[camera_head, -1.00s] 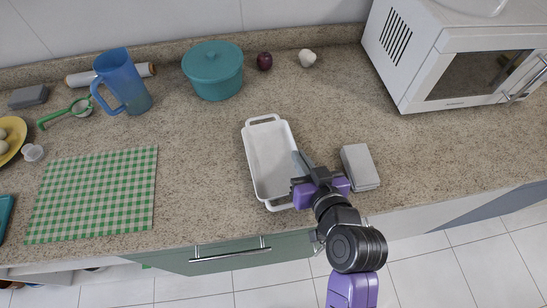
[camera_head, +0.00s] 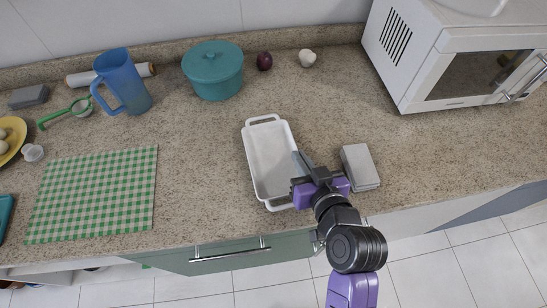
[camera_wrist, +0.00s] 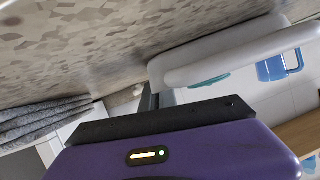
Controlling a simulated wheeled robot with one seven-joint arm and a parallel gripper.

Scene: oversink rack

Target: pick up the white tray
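The white tray (camera_head: 272,160) lies on the counter, a shallow rectangle with a handle at its far and near ends. My gripper (camera_head: 300,160) is at the tray's right long side, with its fingertips at the rim. In the wrist view, my gripper (camera_wrist: 150,98) shows its dark fingers close to the white tray's wall (camera_wrist: 220,50). The fingers overlap in this view, so I cannot tell whether they are apart or pressed on the rim. The tray rests flat and looks empty. My wrist hides part of its near right corner.
A stack of grey cloths (camera_head: 360,167) lies just right of my gripper. A teal pot (camera_head: 213,72) and blue pitcher (camera_head: 122,82) stand behind to the left. A green checked mat (camera_head: 95,193) lies left; a microwave (camera_head: 445,55) stands back right. Counter between mat and tray is clear.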

